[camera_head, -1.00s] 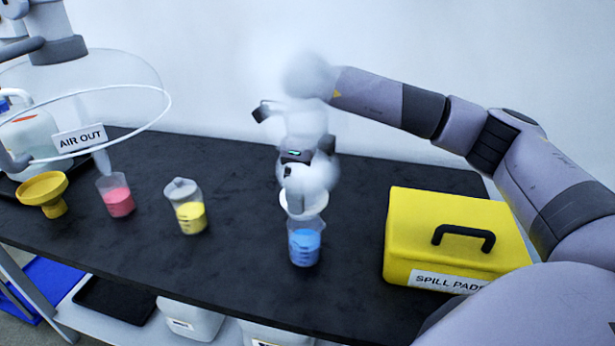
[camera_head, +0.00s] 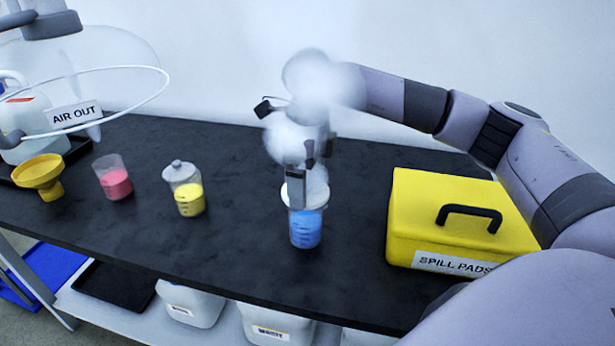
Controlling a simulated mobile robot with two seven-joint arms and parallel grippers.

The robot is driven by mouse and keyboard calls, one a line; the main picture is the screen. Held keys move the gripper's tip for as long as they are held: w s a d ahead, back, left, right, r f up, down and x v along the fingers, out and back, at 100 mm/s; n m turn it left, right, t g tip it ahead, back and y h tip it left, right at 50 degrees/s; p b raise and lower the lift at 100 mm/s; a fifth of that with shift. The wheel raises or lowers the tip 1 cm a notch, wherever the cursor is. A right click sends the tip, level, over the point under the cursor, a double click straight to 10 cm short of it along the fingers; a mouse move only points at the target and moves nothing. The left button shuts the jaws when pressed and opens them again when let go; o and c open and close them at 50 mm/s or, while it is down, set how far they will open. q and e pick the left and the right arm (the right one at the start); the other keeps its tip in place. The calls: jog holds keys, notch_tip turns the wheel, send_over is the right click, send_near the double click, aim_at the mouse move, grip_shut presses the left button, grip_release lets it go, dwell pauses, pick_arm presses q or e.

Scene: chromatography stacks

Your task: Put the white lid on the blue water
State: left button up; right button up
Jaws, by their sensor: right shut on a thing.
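The beaker of blue water (camera_head: 306,230) stands upright on the black bench, right of the middle. The white lid (camera_head: 313,198) is at the beaker's mouth, under my right gripper (camera_head: 298,190). I cannot tell whether the lid is seated or just above the rim. My right gripper is shut on the lid and points down from above; its wrist partly looks blurred and see-through. My left gripper is not in view.
A yellow spill pads case (camera_head: 415,225) stands right of the blue beaker. To the left are a lidded yellow beaker (camera_head: 190,200), an open pink beaker (camera_head: 117,183) and a yellow funnel (camera_head: 40,172). A clear hood with an AIR OUT label (camera_head: 75,114) hangs at far left.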

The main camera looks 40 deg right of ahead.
jog(key=shift+f, duration=0.15)
dwell(0.4)
jog(key=shift+f+b, duration=0.4)
jog(key=shift+f, duration=0.25)
jog(key=shift+f+b, duration=0.3)
jog(key=shift+f, duration=0.2)
jog(key=o, duration=0.7)
jog(key=shift+r, duration=0.2)
